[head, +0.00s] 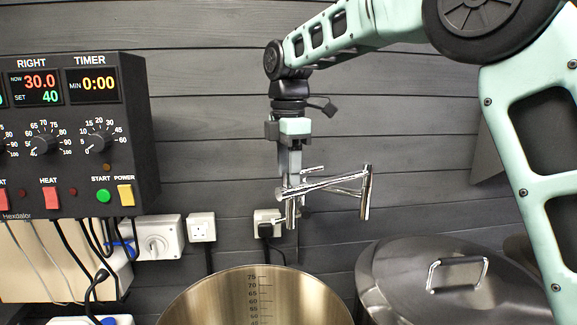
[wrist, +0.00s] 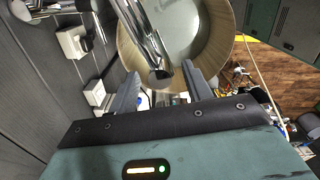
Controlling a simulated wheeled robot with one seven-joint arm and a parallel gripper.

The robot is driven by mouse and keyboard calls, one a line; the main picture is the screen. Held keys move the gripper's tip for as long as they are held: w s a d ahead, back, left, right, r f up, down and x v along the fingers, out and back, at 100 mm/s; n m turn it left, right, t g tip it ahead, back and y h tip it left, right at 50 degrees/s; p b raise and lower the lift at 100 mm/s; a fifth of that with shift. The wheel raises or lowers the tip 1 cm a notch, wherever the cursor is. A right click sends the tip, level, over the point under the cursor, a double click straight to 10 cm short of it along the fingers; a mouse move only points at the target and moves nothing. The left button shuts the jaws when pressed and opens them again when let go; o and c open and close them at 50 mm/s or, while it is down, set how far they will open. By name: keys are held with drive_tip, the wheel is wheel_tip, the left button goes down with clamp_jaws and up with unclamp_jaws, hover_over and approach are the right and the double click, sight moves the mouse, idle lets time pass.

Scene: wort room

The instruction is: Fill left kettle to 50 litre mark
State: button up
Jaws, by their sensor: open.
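An open steel kettle (head: 190,303) stands at the bottom middle of the head view, left of a lidded one. A litre scale (head: 265,297) runs down its inner wall from 75; the lower marks are cut off. The wrist view also shows the open kettle (wrist: 225,45), with a pale grey bottom; I cannot tell if that is water. A chrome tap (head: 335,187) with jointed pipes is above the kettle. My gripper (head: 290,172) points down at the tap, open. In the wrist view, a chrome pipe (wrist: 143,38) reaches between the fingers (wrist: 160,73); contact is unclear.
A control box (head: 75,130) at the left shows RIGHT 30.0, set 40, and timer 0:00. A lidded kettle (head: 400,290) stands at the right. Sockets (head: 201,227) and cables are on the dark plank wall behind. The wall runs close along the left of the wrist view.

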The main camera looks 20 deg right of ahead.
drive_tip(key=c, duration=1.1)
drive_tip(key=shift+o, duration=0.2)
drive_tip(key=m+p, duration=0.1)
drive_tip(key=m, duration=0.3)
drive_tip(key=shift+r+p, duration=0.15)
drive_tip(key=shift+p, duration=0.2)
drive_tip(key=m+p, duration=0.1)
drive_tip(key=m, duration=0.3)
drive_tip(key=shift+m, duration=0.8)
